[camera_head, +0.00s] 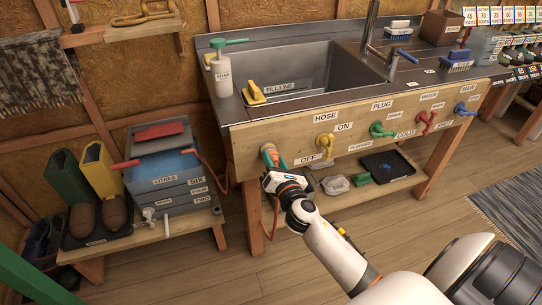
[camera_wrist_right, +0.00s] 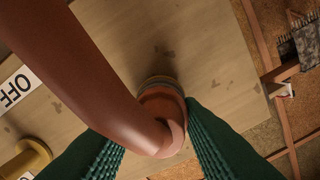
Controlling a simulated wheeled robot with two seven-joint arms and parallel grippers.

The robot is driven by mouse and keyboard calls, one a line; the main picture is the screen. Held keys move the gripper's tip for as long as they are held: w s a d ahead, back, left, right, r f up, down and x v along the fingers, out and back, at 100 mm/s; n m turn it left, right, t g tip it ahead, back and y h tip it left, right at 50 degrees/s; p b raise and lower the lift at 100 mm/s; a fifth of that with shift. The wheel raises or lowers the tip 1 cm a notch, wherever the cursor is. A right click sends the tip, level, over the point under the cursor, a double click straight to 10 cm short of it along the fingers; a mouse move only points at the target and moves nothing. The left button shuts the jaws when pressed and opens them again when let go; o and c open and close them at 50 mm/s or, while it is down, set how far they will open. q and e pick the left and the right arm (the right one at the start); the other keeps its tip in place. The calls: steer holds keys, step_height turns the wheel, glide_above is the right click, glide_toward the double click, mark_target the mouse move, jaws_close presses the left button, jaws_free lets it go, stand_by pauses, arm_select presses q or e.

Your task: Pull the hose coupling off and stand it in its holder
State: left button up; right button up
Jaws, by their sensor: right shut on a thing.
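The orange hose coupling (camera_head: 269,152) sits at the sink's wooden front board, left of the OFF label. In the right wrist view the coupling (camera_wrist_right: 164,105) points at the board, with the thick red-brown hose (camera_wrist_right: 90,65) bending away from it. My right gripper (camera_head: 272,172) reaches up to it from below. Its green ridged fingers (camera_wrist_right: 155,140) stand on either side of the coupling, shut on it. The gripper body hides part of the coupling in the head view. I cannot make out its holder for certain. My left gripper is not in view.
A yellow tap (camera_head: 325,141) is just right of the coupling; green, red and blue taps follow. A low shelf (camera_head: 345,197) with a black tray (camera_head: 388,167) lies below. The blue box (camera_head: 170,175) and boots (camera_head: 100,172) stand left. The floor in front is clear.

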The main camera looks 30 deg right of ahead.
steer(key=o, duration=1.3)
steer(key=shift+w, duration=0.1)
steer(key=shift+c, duration=0.2)
steer(key=shift+f, duration=0.1)
steer(key=v, duration=0.9)
